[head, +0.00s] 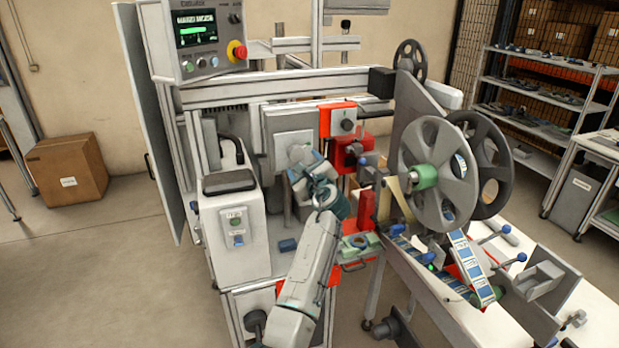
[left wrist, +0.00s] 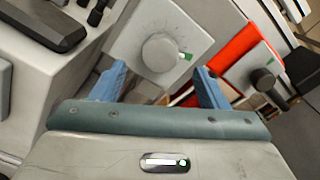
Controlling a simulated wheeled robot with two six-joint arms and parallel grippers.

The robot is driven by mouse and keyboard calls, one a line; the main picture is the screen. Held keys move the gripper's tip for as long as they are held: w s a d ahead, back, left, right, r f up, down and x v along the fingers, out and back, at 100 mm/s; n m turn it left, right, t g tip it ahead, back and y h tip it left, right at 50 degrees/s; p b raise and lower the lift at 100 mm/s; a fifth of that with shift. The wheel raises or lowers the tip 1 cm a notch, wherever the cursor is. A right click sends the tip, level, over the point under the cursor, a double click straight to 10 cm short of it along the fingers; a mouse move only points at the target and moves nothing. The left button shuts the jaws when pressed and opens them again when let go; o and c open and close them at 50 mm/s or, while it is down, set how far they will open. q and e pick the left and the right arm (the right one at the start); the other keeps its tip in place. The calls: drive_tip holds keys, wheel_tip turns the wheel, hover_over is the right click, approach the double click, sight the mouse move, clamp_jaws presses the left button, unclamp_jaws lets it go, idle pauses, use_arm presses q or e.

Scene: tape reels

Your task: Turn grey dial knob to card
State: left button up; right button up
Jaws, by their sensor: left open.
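The grey dial knob (left wrist: 161,52) is round and sits on a pale square plate on the machine. In the head view the knob (head: 299,153) is partly covered by my left gripper (head: 304,171). In the left wrist view my left gripper (left wrist: 160,72) is open and empty. Its two blue fingers stand apart, below the knob and to either side of it, with a visible gap to it. A small green mark (left wrist: 187,57) shows on the plate just right of the knob. I cannot make out a card for certain. My right gripper is not in view.
A red plate with a black knob (left wrist: 265,78) is right of the grey knob. Large grey reels (head: 440,172) stand to the right in the head view. A white cabinet (head: 212,225) is left of my arm. A control box (head: 207,40) hangs above.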

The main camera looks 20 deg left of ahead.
use_arm(q)
drive_tip(key=b+v, duration=0.1)
drive_tip(key=v, duration=0.3)
drive_tip(key=shift+s+d, duration=0.25)
drive_tip(key=shift+s, duration=0.1)
